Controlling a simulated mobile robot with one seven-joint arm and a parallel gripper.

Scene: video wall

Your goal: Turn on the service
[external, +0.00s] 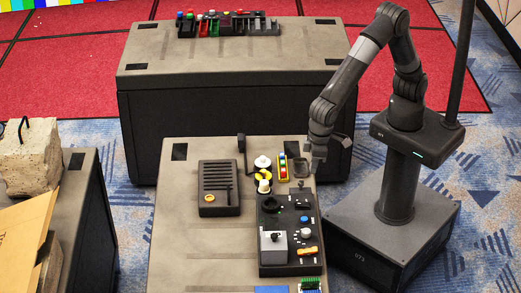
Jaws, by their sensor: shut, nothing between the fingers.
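A black control panel (289,240) lies on the grey case top at the front centre. It carries a grey box with a black knob (274,242), an orange part (307,251), a blue button (304,219) and a white round knob (306,234). No label for the service is readable, so I cannot tell which control belongs to it. My gripper (316,166) is shut and empty, pointing down just beyond the panel's far right corner. Its fingertips are small and partly blurred against the small dark tray (301,168).
A strip of coloured pieces (282,167) stands near my gripper. Another case (220,62) stands behind with coloured parts. The case top's left side (180,240) is clear.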

